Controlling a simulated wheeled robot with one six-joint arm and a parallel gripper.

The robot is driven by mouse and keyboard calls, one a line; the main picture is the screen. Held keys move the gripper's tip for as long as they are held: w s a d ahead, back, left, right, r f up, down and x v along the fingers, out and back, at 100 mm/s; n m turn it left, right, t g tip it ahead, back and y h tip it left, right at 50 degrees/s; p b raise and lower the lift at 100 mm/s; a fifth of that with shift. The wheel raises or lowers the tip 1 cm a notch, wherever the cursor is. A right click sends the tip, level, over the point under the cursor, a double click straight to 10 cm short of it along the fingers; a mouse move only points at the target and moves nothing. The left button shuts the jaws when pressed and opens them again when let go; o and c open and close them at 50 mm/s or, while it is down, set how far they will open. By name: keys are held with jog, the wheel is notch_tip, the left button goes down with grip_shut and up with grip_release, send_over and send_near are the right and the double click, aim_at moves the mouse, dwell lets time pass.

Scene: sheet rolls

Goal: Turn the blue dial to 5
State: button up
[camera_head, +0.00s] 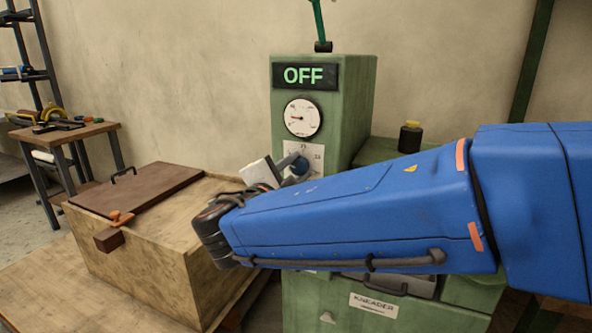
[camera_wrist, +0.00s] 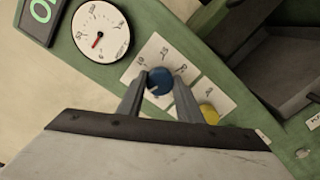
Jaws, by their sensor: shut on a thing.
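The blue dial (camera_wrist: 160,80) sits on a white numbered plate (camera_wrist: 148,55) on the green machine's front. It also shows in the head view (camera_head: 300,167), partly hidden by my gripper. My gripper (camera_wrist: 159,84) has one finger on each side of the dial and is shut on it. In the head view my gripper (camera_head: 287,167) reaches the panel from the left. Numbers that look like 10, 15 and 20 show around the dial. A pale mark shows on the dial's lower left edge in the wrist view, but I cannot read which number it points to.
A yellow knob (camera_wrist: 210,113) sits on its own white plate close beside my gripper's finger. Above the dial are a round gauge (camera_head: 303,118) and a display (camera_head: 305,76) reading OFF. A wooden box (camera_head: 150,255) with a brown lid stands at the left.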

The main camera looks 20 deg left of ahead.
jog(key=shift+m, duration=1)
jog(key=o, duration=1)
jog(key=shift+o, duration=0.2)
jog(key=s+a, duration=0.1)
jog(key=s, duration=1.6)
jog(key=shift+s+a, duration=0.15)
jog(key=shift+s, duration=0.05)
